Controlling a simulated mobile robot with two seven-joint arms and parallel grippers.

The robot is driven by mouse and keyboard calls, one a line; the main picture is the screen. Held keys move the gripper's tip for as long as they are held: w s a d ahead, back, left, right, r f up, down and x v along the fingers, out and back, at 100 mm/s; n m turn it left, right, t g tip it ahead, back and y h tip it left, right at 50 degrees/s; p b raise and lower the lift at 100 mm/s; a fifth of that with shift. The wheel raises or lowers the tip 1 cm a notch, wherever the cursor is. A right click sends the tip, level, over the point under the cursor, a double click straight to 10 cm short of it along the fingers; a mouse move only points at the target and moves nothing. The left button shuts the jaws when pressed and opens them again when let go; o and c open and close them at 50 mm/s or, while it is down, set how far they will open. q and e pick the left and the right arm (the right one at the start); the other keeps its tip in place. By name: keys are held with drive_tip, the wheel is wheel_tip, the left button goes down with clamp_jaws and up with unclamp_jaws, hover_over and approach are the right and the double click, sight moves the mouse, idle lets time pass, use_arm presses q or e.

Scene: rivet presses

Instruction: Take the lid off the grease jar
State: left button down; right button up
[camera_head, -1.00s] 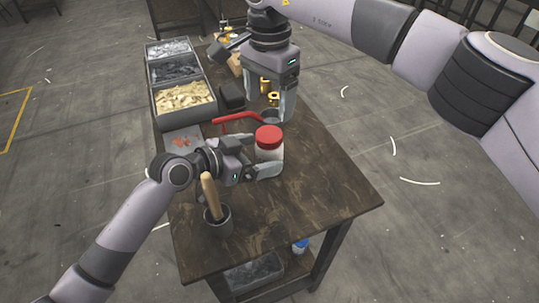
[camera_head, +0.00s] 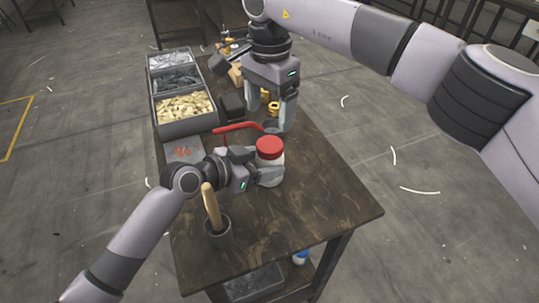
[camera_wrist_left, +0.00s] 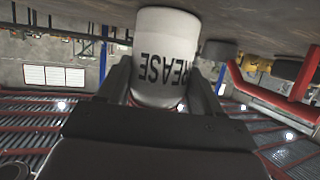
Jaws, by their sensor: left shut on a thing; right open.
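The grease jar (camera_head: 272,175) is white with a red lid (camera_head: 270,147) on top, and stands upright on the workbench (camera_head: 290,220). In the left wrist view the jar (camera_wrist_left: 165,60) shows the word GREASE upside down, between the two dark fingers. My left gripper (camera_head: 263,176) is shut on the jar's body from the left side. My right gripper (camera_head: 273,115) points down behind the jar, with its fingers apart and apart from the lid. Small brass parts (camera_head: 272,108) show near its fingers.
A red lever handle (camera_head: 236,127) lies just behind the jar. A cup with a wooden-handled tool (camera_head: 213,210) stands in front of my left gripper. A grey bin (camera_head: 185,127) with compartments stands at the back left. The bench's front right is clear.

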sight(270, 144)
drive_tip(key=m, duration=1.4)
drive_tip(key=shift+m, duration=0.3)
drive_tip(key=m, duration=1.3)
drive_tip(key=shift+m, duration=0.3)
drive_tip(key=m, duration=0.7)
drive_tip(key=shift+m, duration=0.4)
drive_tip(key=m, duration=0.8)
drive_tip(key=shift+f+m, duration=0.1)
drive_tip(key=shift+m, duration=0.2)
drive_tip(key=shift+f, duration=3.95)
drive_tip(key=c, duration=1.1)
